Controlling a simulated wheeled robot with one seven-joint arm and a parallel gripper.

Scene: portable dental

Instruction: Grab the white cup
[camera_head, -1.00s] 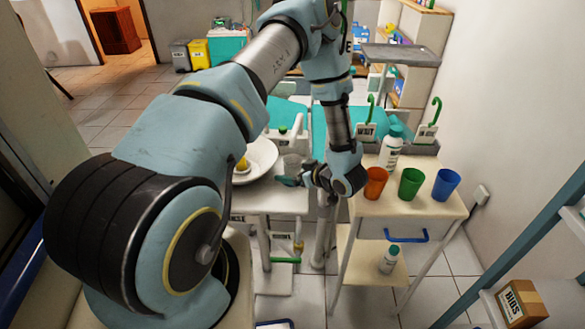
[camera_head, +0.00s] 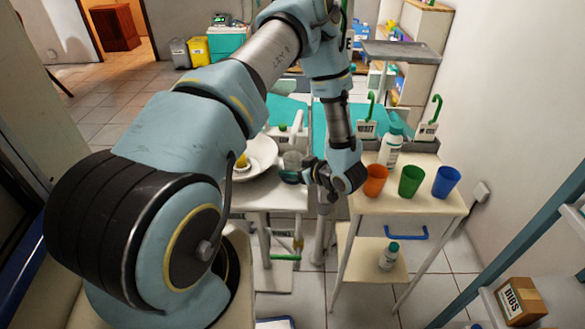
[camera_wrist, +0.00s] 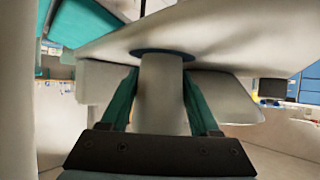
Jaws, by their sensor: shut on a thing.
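The white cup (camera_head: 292,160) looks greyish and partly see-through in the head view. It stands out beside the round white basin, above the white side unit. My gripper (camera_head: 291,177) reaches it from the right, with its fingers at the cup's lower part. In the wrist view the pale cup (camera_wrist: 163,95) is upright between the two teal fingers of my gripper (camera_wrist: 163,105), which press on its sides. I cannot tell from the head view how far the cup is from the surface below.
The white basin (camera_head: 262,150) with a yellow item in it is just left of the cup. On the cart (camera_head: 400,206) at right stand an orange cup (camera_head: 375,181), a green cup (camera_head: 410,181), a blue cup (camera_head: 446,182) and a white bottle (camera_head: 391,147).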

